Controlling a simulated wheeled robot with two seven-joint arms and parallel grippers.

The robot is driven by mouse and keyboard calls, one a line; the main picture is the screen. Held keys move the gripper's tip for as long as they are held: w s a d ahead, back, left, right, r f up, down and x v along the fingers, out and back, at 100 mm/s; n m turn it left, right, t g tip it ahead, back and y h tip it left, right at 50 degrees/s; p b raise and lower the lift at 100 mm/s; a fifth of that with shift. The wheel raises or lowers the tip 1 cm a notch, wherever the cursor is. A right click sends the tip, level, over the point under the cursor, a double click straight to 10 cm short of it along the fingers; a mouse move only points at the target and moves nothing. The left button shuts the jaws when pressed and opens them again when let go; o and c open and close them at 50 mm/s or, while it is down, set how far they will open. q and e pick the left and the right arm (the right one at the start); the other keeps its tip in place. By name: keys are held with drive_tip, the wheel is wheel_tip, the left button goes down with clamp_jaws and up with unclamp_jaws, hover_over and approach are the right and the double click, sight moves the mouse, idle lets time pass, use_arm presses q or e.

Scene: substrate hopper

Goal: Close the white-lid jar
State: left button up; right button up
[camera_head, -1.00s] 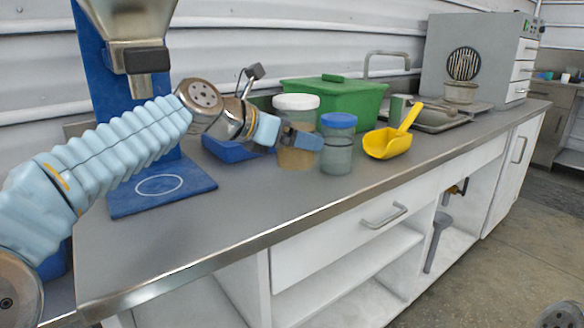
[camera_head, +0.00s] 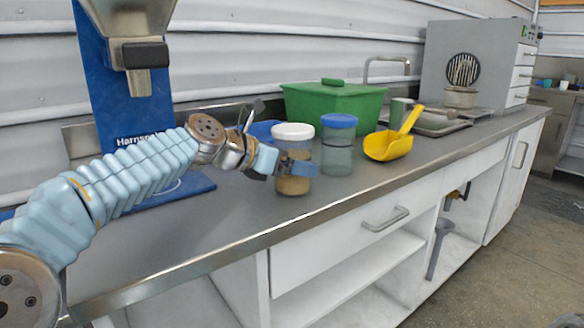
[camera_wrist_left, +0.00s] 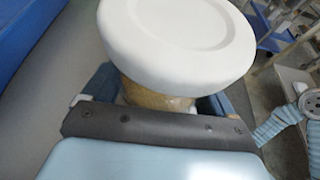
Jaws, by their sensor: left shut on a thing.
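The white-lid jar (camera_head: 293,184) has a clear body with tan contents and stands upright near the front of the counter in the head view. Its white lid (camera_head: 293,131) sits on top; it fills the upper part of the left wrist view (camera_wrist_left: 177,40). My left gripper (camera_head: 297,166) is shut on the jar's body below the lid, with a blue finger on each side. In the head view I cannot tell whether the jar's base touches the counter. My right gripper is not in view.
A blue-lid jar (camera_head: 338,150) stands just right of the white-lid jar. A yellow scoop (camera_head: 388,146) and a green bin (camera_head: 330,105) are farther right and behind. The hopper (camera_head: 138,55) stands on the left. The counter's front edge (camera_head: 330,208) is close.

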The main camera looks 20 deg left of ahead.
use_arm(q)
drive_tip(key=shift+r, duration=0.1)
drive_tip(key=o, duration=1.9)
drive_tip(key=shift+c, duration=0.2)
drive_tip(key=shift+s+a+r, duration=0.1)
drive_tip(key=shift+s+a, duration=0.1)
drive_tip(key=v, duration=1.1)
drive_tip(key=shift+s+r, duration=0.2)
